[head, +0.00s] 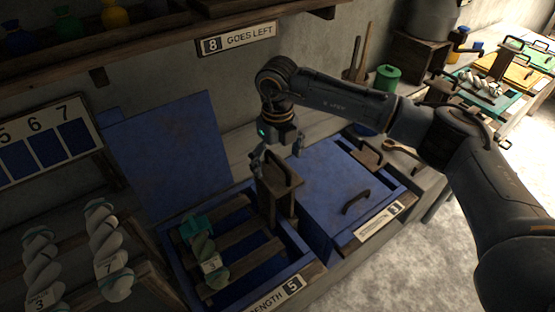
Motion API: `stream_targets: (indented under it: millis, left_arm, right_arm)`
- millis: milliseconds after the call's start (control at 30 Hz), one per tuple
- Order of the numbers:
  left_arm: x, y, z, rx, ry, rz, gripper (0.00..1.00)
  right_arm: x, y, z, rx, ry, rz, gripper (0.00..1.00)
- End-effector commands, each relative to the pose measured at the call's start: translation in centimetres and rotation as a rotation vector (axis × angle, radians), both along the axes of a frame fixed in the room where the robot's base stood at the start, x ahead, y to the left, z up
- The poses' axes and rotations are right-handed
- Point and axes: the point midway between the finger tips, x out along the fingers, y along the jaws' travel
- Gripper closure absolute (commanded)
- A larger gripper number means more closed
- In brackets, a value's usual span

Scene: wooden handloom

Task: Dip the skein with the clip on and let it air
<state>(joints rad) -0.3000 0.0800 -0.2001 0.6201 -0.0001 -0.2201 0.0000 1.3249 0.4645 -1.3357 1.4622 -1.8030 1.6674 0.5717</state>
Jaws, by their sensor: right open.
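A pale twisted skein (208,263) with a small number tag lies in the open blue vat (258,305), labelled strength 5. A teal clip (195,229) is at the skein's upper end. Dark slats cross the vat around it. My right gripper (277,154) is open, to the right of the clip and skein and apart from them. It is just above a wooden block with a dark handle (281,172) at the vat's right side. I cannot tell whether the fingers touch the handle. My left gripper is not in view.
A second vat to the right is covered by a blue lid (345,190) with a handle. A blue panel (170,155) stands behind the open vat.

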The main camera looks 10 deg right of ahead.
Motion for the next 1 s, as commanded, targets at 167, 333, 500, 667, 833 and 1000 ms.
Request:
stream_targets:
  millis: [167, 333, 500, 667, 833, 1000]
  left_arm:
    - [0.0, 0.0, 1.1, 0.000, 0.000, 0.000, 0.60]
    - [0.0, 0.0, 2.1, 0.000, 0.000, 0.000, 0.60]
    - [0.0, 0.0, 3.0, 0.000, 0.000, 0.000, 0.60]
    - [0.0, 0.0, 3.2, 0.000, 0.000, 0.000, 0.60]
    - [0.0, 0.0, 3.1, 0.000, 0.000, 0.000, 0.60]
    - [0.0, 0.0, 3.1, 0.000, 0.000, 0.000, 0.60]
  right_arm:
    - [0.0, 0.0, 2.1, 0.001, -0.003, 0.000, 0.06]
    - [0.0, 0.0, 4.2, 0.001, -0.003, 0.000, 0.06]
    - [0.0, 0.0, 6.2, 0.001, -0.002, 0.000, 0.06]
    - [0.0, 0.0, 6.9, 0.000, -0.001, 0.000, 0.06]
    - [0.0, 0.0, 6.8, 0.000, -0.001, 0.000, 0.06]
    - [0.0, 0.0, 6.8, 0.000, -0.001, 0.000, 0.06]
